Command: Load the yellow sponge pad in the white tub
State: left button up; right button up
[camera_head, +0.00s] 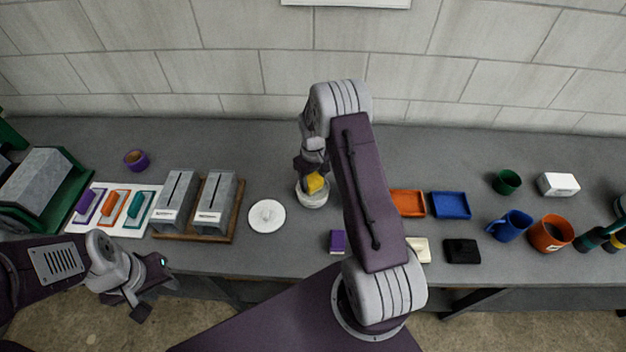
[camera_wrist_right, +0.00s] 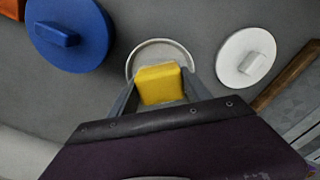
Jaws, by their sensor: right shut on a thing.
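The yellow sponge pad (camera_head: 315,183) is held between the fingers of my right gripper (camera_head: 314,177). It also shows in the right wrist view (camera_wrist_right: 160,85), with a finger against each side. The white tub (camera_head: 312,200) stands on the bench directly below the pad. In the right wrist view its round rim (camera_wrist_right: 158,42) shows behind the pad; the near part is hidden. The pad lies over the tub's opening; I cannot tell whether its lower end is inside. My left gripper (camera_head: 154,290) is open and empty at the bench's front edge, far left of the tub.
A white lid (camera_head: 267,216) lies just left of the tub. Grey slotted blocks (camera_head: 216,204) stand on a wooden board further left. A purple block (camera_head: 338,241) lies in front. Orange (camera_head: 407,203) and blue (camera_head: 451,205) trays lie right, beyond my right arm.

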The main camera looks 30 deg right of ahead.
aim_at(313, 179)
jog(key=shift+f, duration=0.4)
dwell(1.1)
jog(key=shift+s, duration=0.1)
notch_tip(313, 179, up, 7)
jog(key=p, duration=0.5)
jog(key=shift+r, duration=0.1)
dwell(0.6)
jog(key=w+a+b, duration=0.1)
jog(key=b, duration=0.1)
jog(key=w+a+f+n+b, duration=0.1)
jog(key=a+b, duration=0.1)
jog(key=b, duration=0.1)
jog(key=s+a+f+m+b, duration=0.1)
jog(key=s+a+m+b, duration=0.1)
jog(key=s+a+b, duration=0.4)
jog(key=shift+s+a+f+m, duration=0.35)
jog(key=shift+s+a, duration=0.2)
jog(key=shift+s, duration=2.3)
